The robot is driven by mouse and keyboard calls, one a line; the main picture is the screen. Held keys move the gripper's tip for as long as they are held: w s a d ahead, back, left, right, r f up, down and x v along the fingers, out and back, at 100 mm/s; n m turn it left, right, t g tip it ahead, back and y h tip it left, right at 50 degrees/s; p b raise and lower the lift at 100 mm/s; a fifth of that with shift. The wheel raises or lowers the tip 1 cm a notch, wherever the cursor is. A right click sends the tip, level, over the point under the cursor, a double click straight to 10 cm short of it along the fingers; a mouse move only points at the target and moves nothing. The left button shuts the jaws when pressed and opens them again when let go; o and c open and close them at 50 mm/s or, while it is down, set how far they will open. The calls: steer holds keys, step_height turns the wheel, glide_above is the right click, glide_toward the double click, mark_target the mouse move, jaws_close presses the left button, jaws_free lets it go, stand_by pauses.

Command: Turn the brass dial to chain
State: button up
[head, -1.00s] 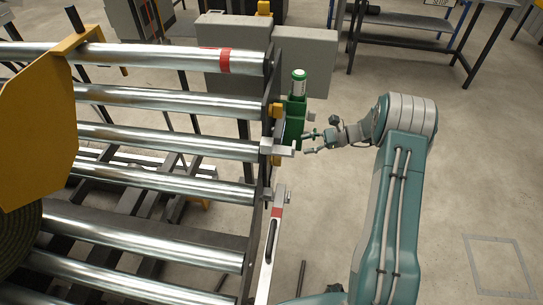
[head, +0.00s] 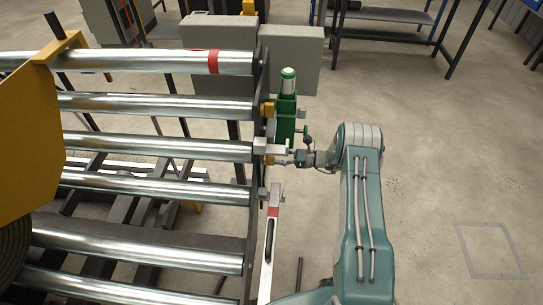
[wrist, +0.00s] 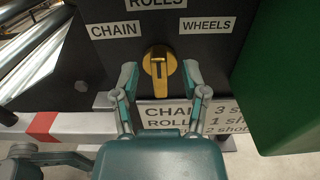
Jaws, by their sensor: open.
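The brass dial (wrist: 158,72) is on a dark panel (wrist: 108,62) in the wrist view. Its grip stands roughly upright in the picture, with a pale mark on it. A CHAIN label (wrist: 115,30) is up and left of it, a WHEELS label (wrist: 206,25) up and right, and a ROLLS label (wrist: 156,3) is cut off above. My gripper (wrist: 160,76) is open, with one finger on each side of the dial. Gaps show between fingers and dial. In the head view my gripper (head: 290,160) is at the rack's right end; I cannot make out the dial there.
A green block (wrist: 293,90) is close on the right in the wrist view. In the head view a green pump-like unit (head: 287,108) stands just beyond my gripper. The rack's metal rollers (head: 155,148) extend left. Open floor (head: 440,150) lies to the right.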

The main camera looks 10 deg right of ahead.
mark_target(270, 160)
steer(key=x, duration=0.3)
steer(key=shift+a, duration=0.1)
steer(key=c, duration=0.3)
jaws_close()
steer(key=shift+r, duration=0.1)
